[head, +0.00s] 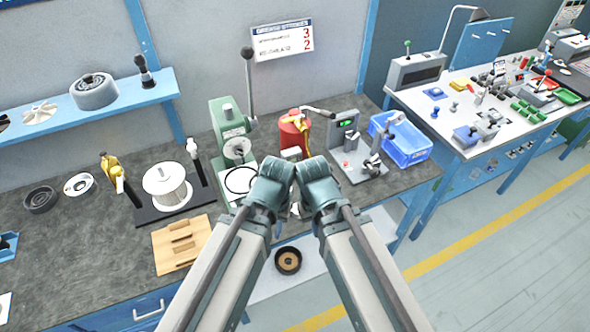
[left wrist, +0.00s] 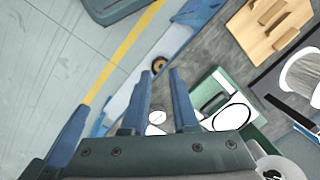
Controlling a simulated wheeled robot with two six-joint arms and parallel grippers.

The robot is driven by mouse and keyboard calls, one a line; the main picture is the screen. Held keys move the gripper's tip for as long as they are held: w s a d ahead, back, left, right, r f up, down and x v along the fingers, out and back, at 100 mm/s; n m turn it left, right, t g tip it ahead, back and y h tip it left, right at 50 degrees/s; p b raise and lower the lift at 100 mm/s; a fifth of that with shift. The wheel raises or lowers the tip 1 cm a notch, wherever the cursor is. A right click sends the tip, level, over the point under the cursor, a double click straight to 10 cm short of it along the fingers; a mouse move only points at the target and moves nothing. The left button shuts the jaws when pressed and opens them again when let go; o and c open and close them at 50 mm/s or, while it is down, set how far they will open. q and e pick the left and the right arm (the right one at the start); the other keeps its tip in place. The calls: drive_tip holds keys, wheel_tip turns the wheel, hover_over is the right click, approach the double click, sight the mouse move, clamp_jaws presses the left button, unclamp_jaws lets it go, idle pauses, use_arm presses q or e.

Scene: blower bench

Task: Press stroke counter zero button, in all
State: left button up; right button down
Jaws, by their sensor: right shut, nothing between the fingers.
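A grey upright unit with a lit green display (head: 345,123), which looks like the stroke counter, stands on the bench right of the red can. A small red knob (head: 346,163) shows at its foot; I cannot tell which part is the zero button. My left gripper (head: 272,182) and right gripper (head: 318,180) are side by side in front of the can and left of the counter; the arms hide their fingertips in the head view. In the left wrist view my left gripper (left wrist: 161,74) has a gap between its blue fingers and holds nothing. The right gripper is shut and empty.
A green press (head: 232,135) with an upright lever stands left of the red can (head: 294,130). A blue crate (head: 412,152) is right of the counter. A wire spool (head: 167,187) and wooden block (head: 182,245) are at left. A sign (head: 284,40) reads "GREASE STROKES", 3 and 2.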

use_arm(q)
clamp_jaws()
idle(1.3)
